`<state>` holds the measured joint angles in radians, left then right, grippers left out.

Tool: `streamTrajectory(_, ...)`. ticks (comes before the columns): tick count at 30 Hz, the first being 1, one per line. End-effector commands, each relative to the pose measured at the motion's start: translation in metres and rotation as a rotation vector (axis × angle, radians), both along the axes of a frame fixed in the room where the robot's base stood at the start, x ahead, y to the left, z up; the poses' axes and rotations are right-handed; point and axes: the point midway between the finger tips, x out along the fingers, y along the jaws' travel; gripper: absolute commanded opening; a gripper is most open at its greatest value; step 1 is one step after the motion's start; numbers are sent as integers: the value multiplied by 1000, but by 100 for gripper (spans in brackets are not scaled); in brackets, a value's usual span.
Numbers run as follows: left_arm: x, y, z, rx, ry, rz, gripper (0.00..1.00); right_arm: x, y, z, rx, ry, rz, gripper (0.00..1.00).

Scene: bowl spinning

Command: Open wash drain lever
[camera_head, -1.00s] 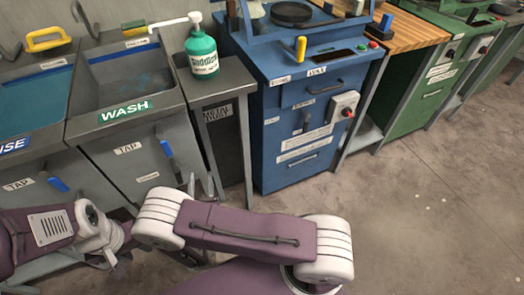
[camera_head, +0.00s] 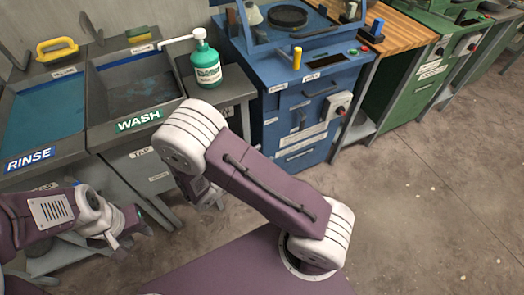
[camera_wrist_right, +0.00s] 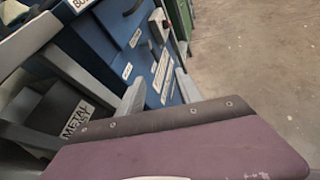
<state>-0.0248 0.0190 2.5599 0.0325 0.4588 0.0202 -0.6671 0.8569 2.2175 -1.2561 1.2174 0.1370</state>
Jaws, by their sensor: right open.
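The wash sink (camera_head: 88,92) stands at the left in the head view, with a green WASH label (camera_head: 140,120) on its front rim. Below it, a TAP label (camera_head: 140,153) shows on the front panel. The wash lever is hidden behind my right arm. My right gripper (camera_head: 208,196) is partly hidden by that arm, low in front of the wash sink. In the right wrist view, its grey fingers (camera_wrist_right: 158,90) are apart with nothing between them. My left gripper (camera_head: 130,228) is low at the left, below the sinks; its jaw state is unclear.
The rinse sink (camera_head: 30,162) adjoins on the left, with a yellow handle (camera_head: 57,48) behind it. A green soap bottle (camera_head: 206,64) stands on the grey stand right of the wash sink. A blue cabinet (camera_head: 300,95) is farther right. The floor at right is clear.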

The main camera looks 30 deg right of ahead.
Motion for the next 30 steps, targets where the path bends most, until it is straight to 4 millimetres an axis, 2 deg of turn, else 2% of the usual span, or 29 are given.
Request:
streamTrajectory(2, 0, 0, 5, 0, 0, 0, 36, -5, -4, 5, 16, 1, -31, 42)
streamTrajectory(11, 0, 0, 5, 0, 0, 0, 36, -8, -6, 5, 28, 1, -49, 42)
streamTrajectory(12, 0, 0, 5, 0, 0, 0, 36, -8, -6, 5, 28, 1, -49, 39)
streamTrajectory(16, 0, 0, 5, 0, 0, 0, 36, -8, -5, 5, 28, 0, -49, 3)
streamTrajectory(17, 0, 0, 5, 0, 0, 0, 36, -8, -5, 5, 28, 0, -49, 0)
streamTrajectory(21, 0, 0, 5, 0, 0, 0, 36, -8, -5, 2, 18, 54, -27, 0)
streamTrajectory(23, 0, 0, 5, 0, 0, 0, 36, -27, -5, -7, 33, 154, -68, 0)
streamTrajectory(26, 0, 0, 5, 0, 0, 0, 36, -80, 6, -28, 143, 311, -251, 0)
streamTrajectory(27, 0, 0, 1, 0, 0, 0, 36, -101, 19, -40, 225, 356, -341, 0)
streamTrajectory(29, 0, 0, -14, 0, 0, 0, 36, -125, 45, -63, 386, 397, -489, 0)
streamTrajectory(30, 0, 0, -26, 0, 0, 0, 36, -135, 68, -79, 514, 404, -589, 0)
